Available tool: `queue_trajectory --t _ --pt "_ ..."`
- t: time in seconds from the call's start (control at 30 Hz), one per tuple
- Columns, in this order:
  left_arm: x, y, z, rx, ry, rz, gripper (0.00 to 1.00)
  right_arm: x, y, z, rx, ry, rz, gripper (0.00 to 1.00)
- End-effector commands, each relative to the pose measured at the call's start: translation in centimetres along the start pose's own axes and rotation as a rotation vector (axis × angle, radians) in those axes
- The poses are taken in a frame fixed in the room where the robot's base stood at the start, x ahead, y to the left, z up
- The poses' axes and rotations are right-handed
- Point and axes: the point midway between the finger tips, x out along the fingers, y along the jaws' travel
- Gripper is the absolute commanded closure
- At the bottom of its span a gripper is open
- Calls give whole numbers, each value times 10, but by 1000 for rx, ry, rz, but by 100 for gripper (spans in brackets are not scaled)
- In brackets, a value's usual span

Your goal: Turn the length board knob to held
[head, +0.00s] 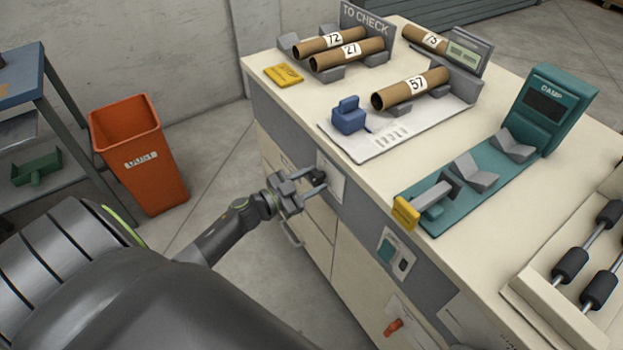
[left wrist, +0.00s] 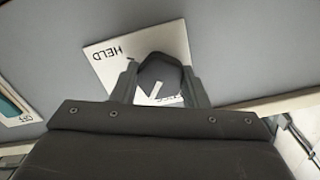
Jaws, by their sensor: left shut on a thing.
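The length board knob (left wrist: 160,76) is dark with a white pointer mark and sits on a white plate (left wrist: 105,62) on the grey front panel of the cabinet. My left gripper (left wrist: 158,84) is shut on the knob, a finger on each side. In the head view, my left gripper (head: 312,182) reaches the plate (head: 330,180) from the left, and the knob is mostly hidden. My right gripper is not in view.
A second switch plate (head: 396,254) and a red-orange handle (head: 394,327) are farther along the cabinet front. A drawer handle (head: 291,234) is below my gripper. An orange bin (head: 140,155) stands at left. Several cardboard tubes (head: 411,90) rest on the top.

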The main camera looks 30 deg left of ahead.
Motion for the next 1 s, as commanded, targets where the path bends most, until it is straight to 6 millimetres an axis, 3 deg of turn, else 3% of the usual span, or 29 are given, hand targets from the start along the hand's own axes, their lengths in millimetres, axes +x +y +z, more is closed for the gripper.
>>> queue_trajectory --t 1.0 --pt "0 0 2 966 0 1 82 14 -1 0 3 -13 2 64"
